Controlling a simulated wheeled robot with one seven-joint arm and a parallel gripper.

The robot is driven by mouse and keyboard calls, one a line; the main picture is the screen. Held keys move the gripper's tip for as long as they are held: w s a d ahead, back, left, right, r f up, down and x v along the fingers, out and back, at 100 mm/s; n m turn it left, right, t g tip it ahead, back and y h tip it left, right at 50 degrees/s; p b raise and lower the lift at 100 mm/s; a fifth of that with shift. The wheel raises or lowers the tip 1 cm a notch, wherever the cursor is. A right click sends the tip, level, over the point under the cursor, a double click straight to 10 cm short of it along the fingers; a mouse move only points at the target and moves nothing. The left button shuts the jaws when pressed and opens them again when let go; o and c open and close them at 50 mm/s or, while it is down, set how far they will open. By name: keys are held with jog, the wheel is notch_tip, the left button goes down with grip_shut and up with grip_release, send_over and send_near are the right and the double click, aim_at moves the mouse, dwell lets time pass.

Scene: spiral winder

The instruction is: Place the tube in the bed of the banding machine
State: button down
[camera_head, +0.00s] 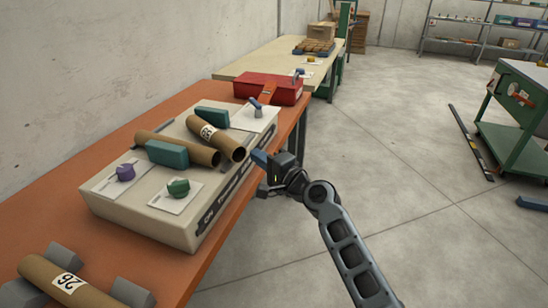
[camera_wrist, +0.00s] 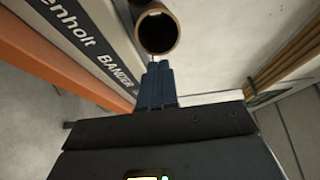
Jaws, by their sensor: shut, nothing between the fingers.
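The beige banding machine (camera_head: 150,215) stands on the orange table. On its top lies a brown cardboard tube with a white number label (camera_head: 227,141), set at an angle with its open end near the right edge. A plain brown tube (camera_head: 203,154) lies beside it, partly behind a teal block. I cannot tell whether the two tubes touch. Another labelled tube (camera_head: 42,272) rests on grey cradles at the front left. My gripper (camera_head: 259,157) is shut and empty, just right of the machine. In the wrist view its blue fingertips (camera_wrist: 158,68) point towards an open tube end (camera_wrist: 174,34).
Teal blocks (camera_head: 167,153) (camera_head: 212,117) stand on the machine, with purple (camera_head: 125,172) and green (camera_head: 178,187) knobs. A red box (camera_head: 270,88) stands behind it. A green cart (camera_head: 510,145) is at the right. The floor between is mostly clear.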

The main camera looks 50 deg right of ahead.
aim_at(235, 158)
jog(key=shift+w+a, duration=0.25)
jog(key=shift+w, duration=0.1)
jog(key=shift+w+a, duration=0.1)
jog(key=w+a, duration=0.1)
jog(key=w, duration=0.1)
jog(key=w+a+p, duration=0.1)
jog(key=w+a, duration=0.1)
jog(key=shift+w+a, duration=0.2)
jog(key=shift+w, duration=0.1)
jog(key=shift+s, duration=0.1)
